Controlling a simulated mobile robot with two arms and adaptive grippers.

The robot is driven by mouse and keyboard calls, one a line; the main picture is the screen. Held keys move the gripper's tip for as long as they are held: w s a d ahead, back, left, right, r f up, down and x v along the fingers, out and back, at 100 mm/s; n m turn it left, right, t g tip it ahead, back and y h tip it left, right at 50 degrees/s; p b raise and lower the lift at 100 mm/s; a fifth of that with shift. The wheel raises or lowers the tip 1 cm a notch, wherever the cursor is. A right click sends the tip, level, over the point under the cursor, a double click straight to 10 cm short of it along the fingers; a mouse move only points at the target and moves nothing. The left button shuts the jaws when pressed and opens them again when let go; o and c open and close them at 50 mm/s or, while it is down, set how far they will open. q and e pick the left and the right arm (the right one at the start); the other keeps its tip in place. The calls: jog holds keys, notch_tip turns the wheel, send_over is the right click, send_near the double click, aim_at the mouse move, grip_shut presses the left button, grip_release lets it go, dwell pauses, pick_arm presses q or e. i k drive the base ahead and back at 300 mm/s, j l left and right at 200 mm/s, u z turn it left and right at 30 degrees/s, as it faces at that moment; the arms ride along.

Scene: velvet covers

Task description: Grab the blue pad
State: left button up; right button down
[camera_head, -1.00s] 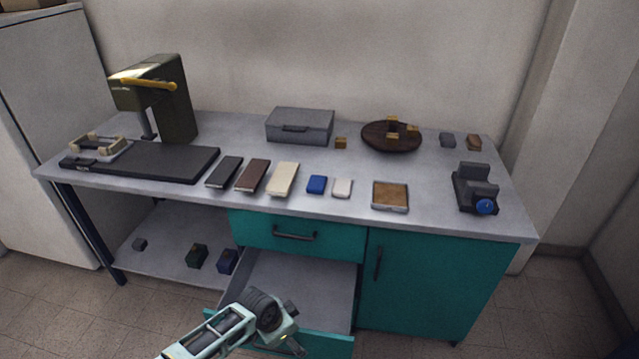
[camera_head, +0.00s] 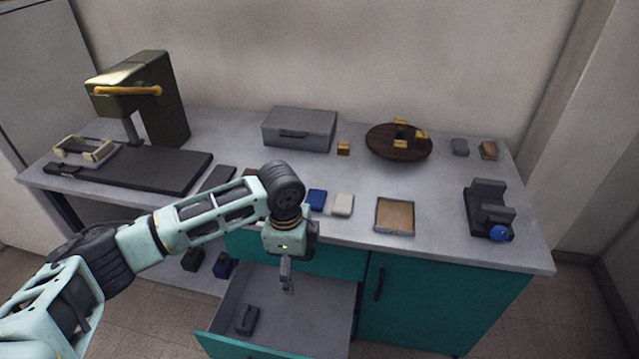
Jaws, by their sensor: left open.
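The blue pad (camera_head: 316,199) lies flat on the grey worktop near its front edge, just left of a white pad (camera_head: 342,204). My left arm comes in from the left, and its wrist partly covers the row of flat pieces left of the blue pad. My left gripper (camera_head: 287,280) points down over the open drawer, in front of the worktop edge and below the blue pad in the picture. It is open and holds nothing that I can see. My right gripper is out of view.
An open drawer (camera_head: 325,300) holds a dark grey object (camera_head: 246,319). A framed brown tile (camera_head: 394,216), a dark clamp-like block with a blue knob (camera_head: 488,208), a round wooden tray (camera_head: 372,146), a grey case (camera_head: 299,130) and a press (camera_head: 150,95) stand on the worktop.

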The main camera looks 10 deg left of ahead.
aim_at(316, 198)
jog(key=i, duration=1)
